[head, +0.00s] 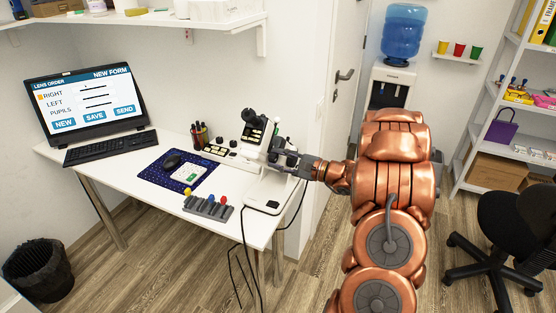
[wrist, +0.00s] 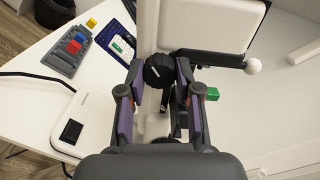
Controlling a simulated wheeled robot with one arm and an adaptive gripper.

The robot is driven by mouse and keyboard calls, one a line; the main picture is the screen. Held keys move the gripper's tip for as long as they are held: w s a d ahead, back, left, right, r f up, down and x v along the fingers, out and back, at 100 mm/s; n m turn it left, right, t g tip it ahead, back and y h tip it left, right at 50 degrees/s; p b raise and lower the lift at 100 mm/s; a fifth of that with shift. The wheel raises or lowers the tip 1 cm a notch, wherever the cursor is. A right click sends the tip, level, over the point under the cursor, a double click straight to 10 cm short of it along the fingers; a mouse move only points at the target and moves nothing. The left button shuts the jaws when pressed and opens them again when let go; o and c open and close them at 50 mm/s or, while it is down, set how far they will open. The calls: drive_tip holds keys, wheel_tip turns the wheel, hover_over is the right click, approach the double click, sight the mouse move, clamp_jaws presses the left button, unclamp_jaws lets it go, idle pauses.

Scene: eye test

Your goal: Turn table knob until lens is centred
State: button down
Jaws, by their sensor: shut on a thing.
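The lens instrument (head: 254,132), white with a black eyepiece, stands on the right end of the white desk. My gripper (head: 282,158) reaches it from the right. In the wrist view my gripper (wrist: 160,72) has its two purple-padded fingers on either side of a black ribbed knob (wrist: 158,72) with a white mark, and is shut on it. In the head view my gripper hides the knob. A lens and whether it is centred cannot be made out in either view.
A black chair (head: 510,222) is at right.

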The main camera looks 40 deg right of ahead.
drive_tip(key=shift+a+f+m+b, duration=0.1)
drive_tip(key=shift+m+b, duration=0.4)
drive_tip(key=shift+m, duration=0.5)
drive_tip(key=c, duration=0.8)
unclamp_jaws()
drive_tip(key=shift+s, duration=0.1)
drive_tip(key=v, duration=1.2)
